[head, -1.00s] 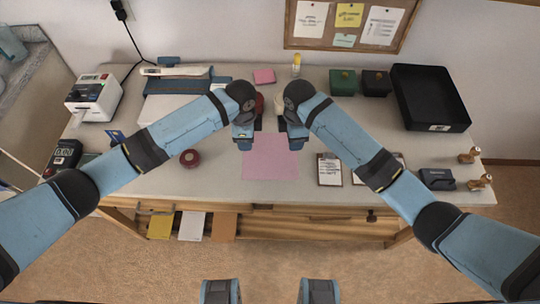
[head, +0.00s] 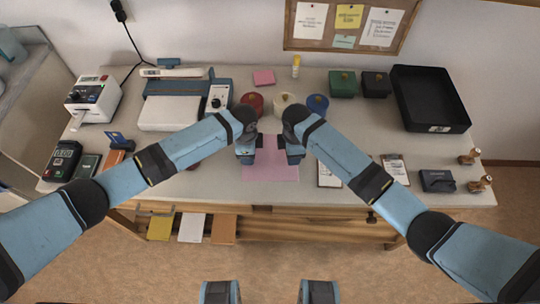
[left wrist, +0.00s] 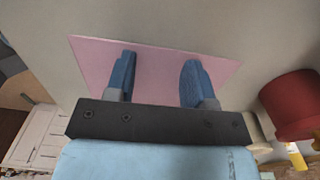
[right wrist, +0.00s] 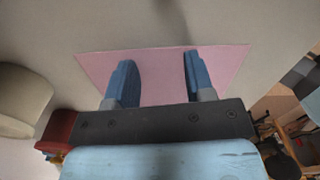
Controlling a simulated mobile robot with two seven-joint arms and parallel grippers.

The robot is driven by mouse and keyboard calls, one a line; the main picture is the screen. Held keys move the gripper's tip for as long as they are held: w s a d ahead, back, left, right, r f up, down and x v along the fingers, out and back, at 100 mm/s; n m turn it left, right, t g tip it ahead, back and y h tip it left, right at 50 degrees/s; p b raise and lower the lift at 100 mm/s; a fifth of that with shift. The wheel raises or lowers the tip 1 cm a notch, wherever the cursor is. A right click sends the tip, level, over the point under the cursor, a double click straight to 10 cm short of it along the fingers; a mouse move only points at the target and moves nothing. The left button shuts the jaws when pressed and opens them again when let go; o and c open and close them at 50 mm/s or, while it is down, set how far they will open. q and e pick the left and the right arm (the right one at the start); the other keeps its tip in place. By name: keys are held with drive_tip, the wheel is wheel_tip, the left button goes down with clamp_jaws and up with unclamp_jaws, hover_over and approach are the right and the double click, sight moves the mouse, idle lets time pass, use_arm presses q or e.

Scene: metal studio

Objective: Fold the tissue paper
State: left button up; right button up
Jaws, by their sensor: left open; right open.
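The pink tissue paper (head: 270,173) lies flat and unfolded at the front middle of the table. My left gripper (head: 245,158) is open and empty over the paper's left side. My right gripper (head: 292,158) is open and empty over its right side. In the left wrist view the paper (left wrist: 155,72) shows between and beyond the open fingers. In the right wrist view the paper (right wrist: 160,78) also shows between the open fingers. I cannot tell whether the fingertips touch the paper.
Red (head: 250,101), white (head: 283,102) and blue (head: 317,105) lidded pots stand behind the paper. A clipboard (head: 328,174) lies close to its right. A black tray (head: 430,97) is at the back right, and a blue-and-white device (head: 170,112) at the back left.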

use_arm(q)
drive_tip(key=shift+f, duration=0.1)
clamp_jaws()
use_arm(e)
drive_tip(key=shift+f, duration=0.1)
clamp_jaws()
